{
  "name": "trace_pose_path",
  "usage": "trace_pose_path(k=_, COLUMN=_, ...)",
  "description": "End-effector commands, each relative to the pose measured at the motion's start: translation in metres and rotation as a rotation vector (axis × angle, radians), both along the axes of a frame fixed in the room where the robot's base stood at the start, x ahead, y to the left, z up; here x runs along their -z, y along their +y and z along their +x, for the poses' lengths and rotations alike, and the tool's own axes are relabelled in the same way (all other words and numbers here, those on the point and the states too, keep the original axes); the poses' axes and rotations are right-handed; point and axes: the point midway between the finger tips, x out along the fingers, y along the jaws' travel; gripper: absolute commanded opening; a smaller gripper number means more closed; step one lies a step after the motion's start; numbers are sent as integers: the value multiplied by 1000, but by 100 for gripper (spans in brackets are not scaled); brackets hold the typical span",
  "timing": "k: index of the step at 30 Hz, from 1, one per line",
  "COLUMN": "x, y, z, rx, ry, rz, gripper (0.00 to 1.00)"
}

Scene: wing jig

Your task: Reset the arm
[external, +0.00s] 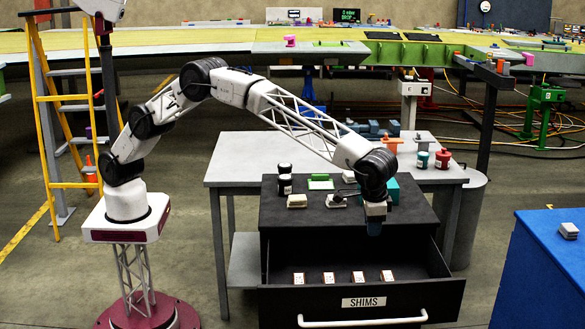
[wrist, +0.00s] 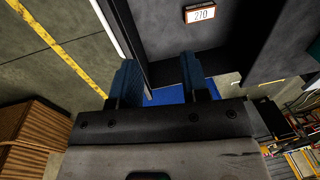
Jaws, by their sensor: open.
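My gripper (external: 375,226) hangs at the end of my arm, pointing down over the open drawer near its right side. In the wrist view my gripper (wrist: 166,82) has two blue-padded fingers set apart, with nothing visible between them. The drawer (external: 361,303) is pulled out of the dark cabinet (external: 420,207) and carries a SHIMS label and a white handle. Several small white-and-orange shim packs (external: 328,278) stand in a row inside it, apart from my gripper. One pack (wrist: 200,13) marked 270 shows at the top of the wrist view.
Small parts and dark jars (external: 285,178) sit on the cabinet top. A blue bench (external: 540,265) is at right, a yellow ladder (external: 45,110) at left. Open floor lies between my base and the cabinet.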

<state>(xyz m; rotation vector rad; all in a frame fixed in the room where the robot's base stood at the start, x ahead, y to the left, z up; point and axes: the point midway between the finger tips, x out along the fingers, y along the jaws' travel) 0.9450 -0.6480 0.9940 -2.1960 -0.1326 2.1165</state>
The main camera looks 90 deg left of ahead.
Motion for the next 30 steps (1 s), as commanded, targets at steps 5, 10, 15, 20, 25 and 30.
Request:
trace_pose_path(k=5, x=-45, y=42, z=-4, rx=0, ry=-15, rz=-19, gripper=42)
trace_pose_path(k=10, x=-83, y=82, z=-11, rx=2, ry=-28, rz=-34, gripper=42)
trace_pose_path(k=15, x=-118, y=121, z=-21, rx=3, ry=-43, rz=-50, gripper=42)
trace_pose_path(k=20, x=-149, y=159, z=-34, rx=4, ry=-56, rz=-63, gripper=42)
trace_pose_path(k=25, x=-180, y=198, z=-50, rx=6, ry=-72, rz=-77, gripper=42)
trace_pose_path(k=30, x=-209, y=237, z=-70, rx=8, ry=-88, rz=-89, gripper=42)
